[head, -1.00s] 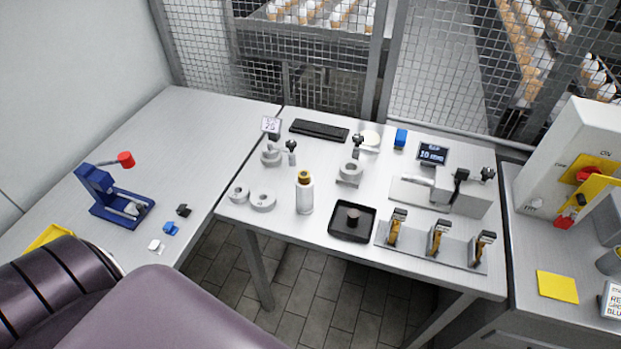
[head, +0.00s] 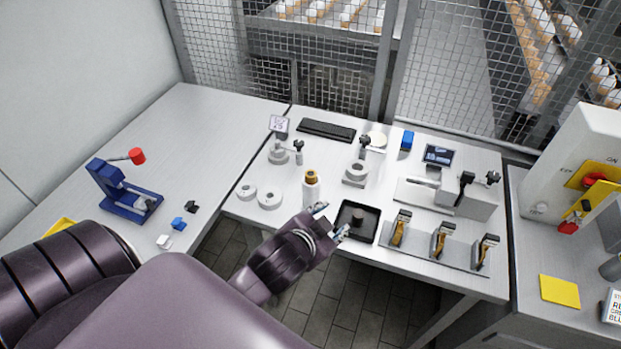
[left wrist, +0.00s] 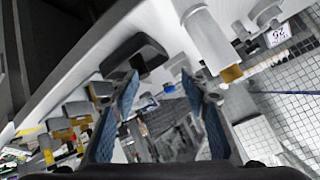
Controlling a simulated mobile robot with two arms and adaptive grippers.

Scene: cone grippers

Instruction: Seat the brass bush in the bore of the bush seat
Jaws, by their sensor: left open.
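A brass-coloured piece (head: 311,176) tops a pale upright cylinder (head: 311,194) near the table's front edge; I cannot tell whether it is the brass bush. Both also show in the left wrist view, the brass end (left wrist: 232,74) beyond the right finger. A dark short cylinder (head: 358,216) stands in a black tray (head: 345,235). A grey ring-shaped fixture on a square base (head: 355,175) with a clamp stands behind; it may be the bush seat, its bore unclear. My left gripper (head: 331,222) is open and empty, between the pale cylinder and the tray. My right gripper is out of view.
A rack with several brass-and-black pieces (head: 438,252) is right of the tray. A blue press (head: 122,192) stands on the left table. Mesh fencing closes the back.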

